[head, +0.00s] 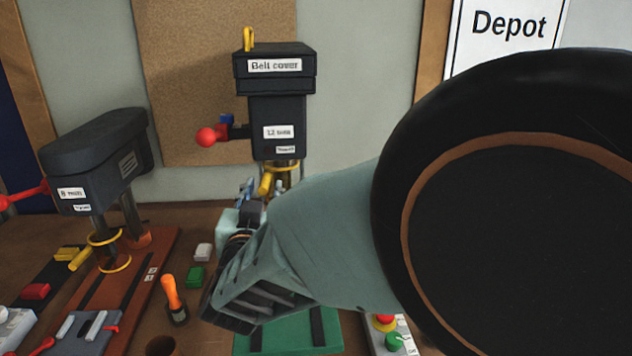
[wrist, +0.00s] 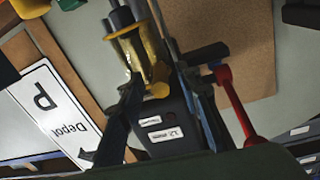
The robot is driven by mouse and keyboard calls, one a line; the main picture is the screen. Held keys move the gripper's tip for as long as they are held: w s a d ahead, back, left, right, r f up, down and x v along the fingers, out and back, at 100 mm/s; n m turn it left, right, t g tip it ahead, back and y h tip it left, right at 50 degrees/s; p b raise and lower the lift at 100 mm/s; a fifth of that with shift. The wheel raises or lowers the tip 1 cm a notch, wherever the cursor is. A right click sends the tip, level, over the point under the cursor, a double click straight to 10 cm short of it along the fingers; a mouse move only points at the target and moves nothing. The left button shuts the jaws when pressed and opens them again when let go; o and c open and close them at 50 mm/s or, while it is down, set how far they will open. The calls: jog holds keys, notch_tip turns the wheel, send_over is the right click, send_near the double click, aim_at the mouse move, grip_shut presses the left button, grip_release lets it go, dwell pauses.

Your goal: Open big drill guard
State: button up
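The big drill (head: 277,130) stands at the back centre, a dark body with a "Belt cover" label and a "12" label. Its guard (head: 266,184) shows as yellow parts low under the drill head, partly hidden behind my arm and gripper. My gripper (head: 248,190) is just in front of the guard, at its left. In the wrist view, tilted nearly upside down, the yellow guard (wrist: 148,58) with its rounded handle end lies between the two dark fingers of my gripper (wrist: 160,85). The fingers are apart; I cannot tell whether either touches the guard.
A smaller drill (head: 95,165) with a yellow guard stands at left on a red base. An orange-handled tool (head: 172,295) and a green block (head: 195,277) are on the bench. A control box (head: 392,338) sits low at right. The big drill's red-knobbed lever (head: 207,137) sticks out left.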

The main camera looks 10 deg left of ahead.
jog(key=s, duration=0.5)
jog(key=s+d, duration=0.1)
jog(key=s, duration=0.1)
jog(key=shift+s, duration=0.25)
